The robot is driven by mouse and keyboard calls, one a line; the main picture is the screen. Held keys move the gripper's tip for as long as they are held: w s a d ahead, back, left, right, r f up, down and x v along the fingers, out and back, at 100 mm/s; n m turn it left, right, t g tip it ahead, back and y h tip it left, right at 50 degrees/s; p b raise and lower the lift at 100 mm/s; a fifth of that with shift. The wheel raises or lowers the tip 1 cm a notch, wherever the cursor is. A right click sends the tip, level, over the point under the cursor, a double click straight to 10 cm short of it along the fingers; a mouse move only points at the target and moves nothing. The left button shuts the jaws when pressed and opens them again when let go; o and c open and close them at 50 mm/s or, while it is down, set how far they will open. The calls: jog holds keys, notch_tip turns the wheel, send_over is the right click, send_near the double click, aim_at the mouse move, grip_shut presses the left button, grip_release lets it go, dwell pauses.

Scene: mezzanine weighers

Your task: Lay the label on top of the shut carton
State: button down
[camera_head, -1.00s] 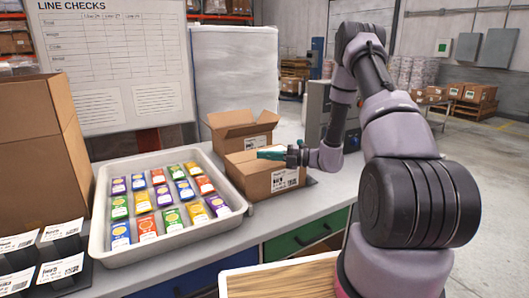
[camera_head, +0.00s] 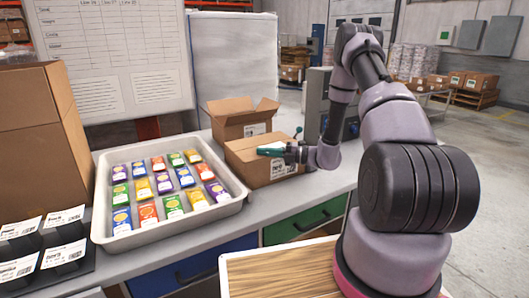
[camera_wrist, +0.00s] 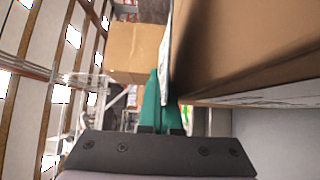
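The shut carton (camera_head: 240,158) stands on the bench, a brown box with a printed white patch on its front. My gripper (camera_head: 270,150) has teal fingers, level with the carton's top at its right part. In the wrist view the fingers (camera_wrist: 160,105) are closed together on a thin pale sheet, the label (camera_wrist: 166,60), seen nearly edge-on. The carton's brown side (camera_wrist: 250,40) fills the right of that view, close beside the label. Whether the label touches the carton I cannot tell.
An open carton (camera_head: 235,128) stands right behind the shut one. A pale tray (camera_head: 106,215) of colourful packets is to the left. Several labels (camera_head: 63,253) lie on a dark stand at front left, beside a tall brown box (camera_head: 35,130). A grey machine (camera_head: 315,105) stands at the back right.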

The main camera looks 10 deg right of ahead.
jog(key=shift+s+f, duration=0.3)
jog(key=shift+f, duration=0.4)
jog(key=c, duration=1)
grip_release()
jog(key=shift+c, duration=0.2)
jog(key=r+v, duration=0.1)
jog(key=v, duration=0.9)
jog(key=shift+d+r, duration=0.15)
jog(key=shift+d, duration=0.3)
